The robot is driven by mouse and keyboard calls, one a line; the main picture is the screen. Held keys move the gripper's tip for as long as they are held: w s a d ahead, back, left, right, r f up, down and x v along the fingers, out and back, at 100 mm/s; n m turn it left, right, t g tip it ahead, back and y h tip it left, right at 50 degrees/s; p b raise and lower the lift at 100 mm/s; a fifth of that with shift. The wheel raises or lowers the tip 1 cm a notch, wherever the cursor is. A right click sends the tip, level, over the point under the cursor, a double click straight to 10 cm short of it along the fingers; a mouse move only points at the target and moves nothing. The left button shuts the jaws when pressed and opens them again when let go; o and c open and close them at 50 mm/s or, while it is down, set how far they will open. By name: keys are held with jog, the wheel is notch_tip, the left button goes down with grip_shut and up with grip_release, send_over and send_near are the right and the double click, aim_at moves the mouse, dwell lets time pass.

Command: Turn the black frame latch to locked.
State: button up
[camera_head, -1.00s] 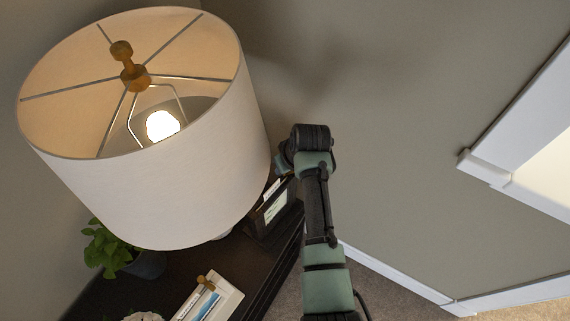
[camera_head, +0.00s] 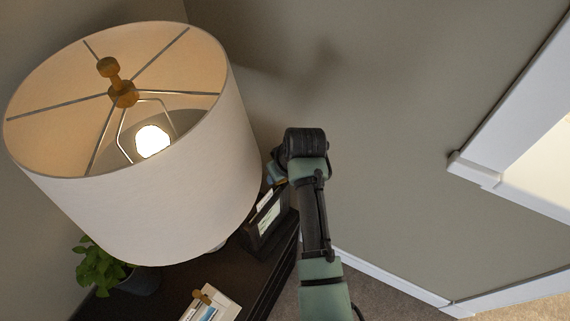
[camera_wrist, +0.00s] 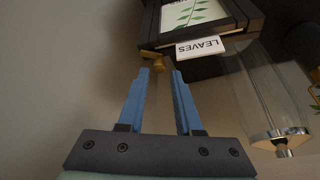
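The black frame (camera_wrist: 146,32) is in the upper part of the wrist view, with a leaf picture and a white card reading "LEAVES". A small brass-coloured latch (camera_wrist: 153,61) sticks out at its lower left edge. My gripper (camera_wrist: 160,73) is open with two blue fingers pointing at that edge. The latch shows just beyond and between the fingertips, nearer the left one; I cannot tell whether they touch. In the head view the black frame (camera_head: 262,240) stands on the dark table, partly behind the lampshade and arm. There my gripper is mostly hidden by my wrist.
A large lit lamp (camera_head: 150,190) stands close left of my arm; its clear base (camera_wrist: 270,95) shows in the wrist view. A white frame with a wooden latch (camera_head: 213,301) and a plant (camera_head: 98,268) are on the dark table (camera_head: 180,290). The wall (camera_head: 390,130) is close behind.

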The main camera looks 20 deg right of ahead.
jog(key=v, duration=1)
jog(key=shift+r+b, duration=0.15)
jog(key=shift+b, duration=0.25)
jog(key=shift+s, duration=0.1)
